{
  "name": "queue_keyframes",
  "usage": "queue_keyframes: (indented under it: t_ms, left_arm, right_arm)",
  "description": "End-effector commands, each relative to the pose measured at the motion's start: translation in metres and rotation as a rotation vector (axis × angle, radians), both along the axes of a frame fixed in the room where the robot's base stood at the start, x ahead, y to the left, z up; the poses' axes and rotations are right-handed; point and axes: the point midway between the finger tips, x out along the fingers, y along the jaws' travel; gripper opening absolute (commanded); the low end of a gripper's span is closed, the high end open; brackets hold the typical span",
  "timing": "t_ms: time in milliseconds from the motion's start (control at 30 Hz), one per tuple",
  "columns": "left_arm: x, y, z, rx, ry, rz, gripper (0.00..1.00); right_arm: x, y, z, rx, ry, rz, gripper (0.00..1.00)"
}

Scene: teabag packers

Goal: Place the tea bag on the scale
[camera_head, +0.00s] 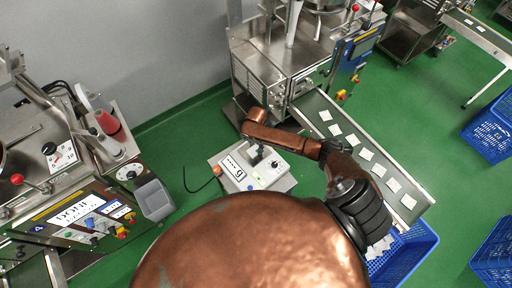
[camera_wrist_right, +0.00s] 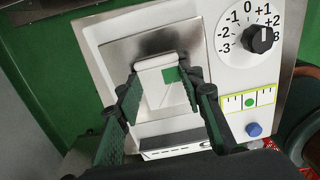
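The scale (camera_head: 284,180) is a pale box with a steel weighing plate, standing below the packing machine in the head view. The right wrist view shows its plate (camera_wrist_right: 118,51) close up. My right gripper (camera_head: 257,156) is over the plate, pointing down. In the right wrist view a white tea bag (camera_wrist_right: 152,92) with a green mark is between the fingertips (camera_wrist_right: 160,78). The fingers are apart by about the bag's width and appear to press its two side edges. Whether the bag touches the plate is hard to tell. My left gripper is not in view.
A conveyor (camera_head: 327,107) with several tea bags runs down to a blue crate (camera_head: 421,243), partly behind my right arm. The packing machine (camera_head: 267,64) stands behind the scale. Another machine (camera_head: 62,207) with a grey bin (camera_head: 154,200) is at left. Green floor lies between.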

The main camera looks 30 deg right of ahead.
Motion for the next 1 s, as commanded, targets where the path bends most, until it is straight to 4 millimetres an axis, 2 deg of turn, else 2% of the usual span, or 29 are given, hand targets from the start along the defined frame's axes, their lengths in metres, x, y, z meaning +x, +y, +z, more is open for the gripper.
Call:
queue_keyframes:
  t_ms: [267,633,767,1000]
  left_arm:
    - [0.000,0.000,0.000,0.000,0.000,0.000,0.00]
    - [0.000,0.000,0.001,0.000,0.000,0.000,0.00]
    - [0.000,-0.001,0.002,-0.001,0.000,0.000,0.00]
    - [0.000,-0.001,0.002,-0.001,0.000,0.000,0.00]
  right_arm:
    - [0.000,0.000,-0.001,0.000,0.000,0.000,0.52]
    - [0.000,0.000,0.006,0.000,-0.001,0.000,0.53]
    - [0.001,0.000,0.024,0.000,-0.004,0.000,0.53]
    - [0.001,0.000,0.075,0.000,-0.003,0.002,0.53]
